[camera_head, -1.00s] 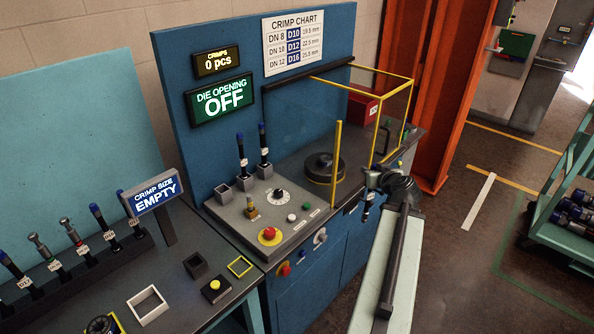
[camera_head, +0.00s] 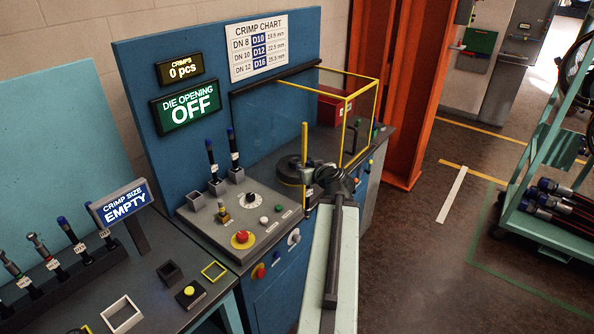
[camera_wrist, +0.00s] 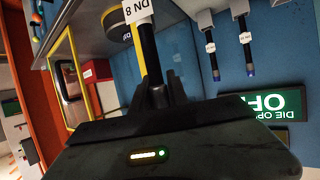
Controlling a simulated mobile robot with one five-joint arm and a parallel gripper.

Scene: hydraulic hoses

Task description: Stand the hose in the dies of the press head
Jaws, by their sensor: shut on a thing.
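My gripper (camera_wrist: 158,95) is shut on a dark hose (camera_wrist: 150,55) with a white DN 8 tag, seen in the wrist view. In the head view my gripper (camera_head: 312,176) is just right of the round dark press head (camera_head: 287,170) on the bench and partly covers it. The wrist view shows a round black and yellow part, seemingly the press head (camera_wrist: 117,28), left of the held hose. Whether the hose overlaps the dies or touches them I cannot tell. The die opening sign (camera_head: 186,107) reads OFF.
A yellow post (camera_head: 304,140) and a yellow guard frame (camera_head: 345,110) stand close to the press head. The control panel (camera_head: 235,215) and two upright hoses (camera_head: 234,150) are to its left. A hose rack (camera_head: 60,270) is at lower left.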

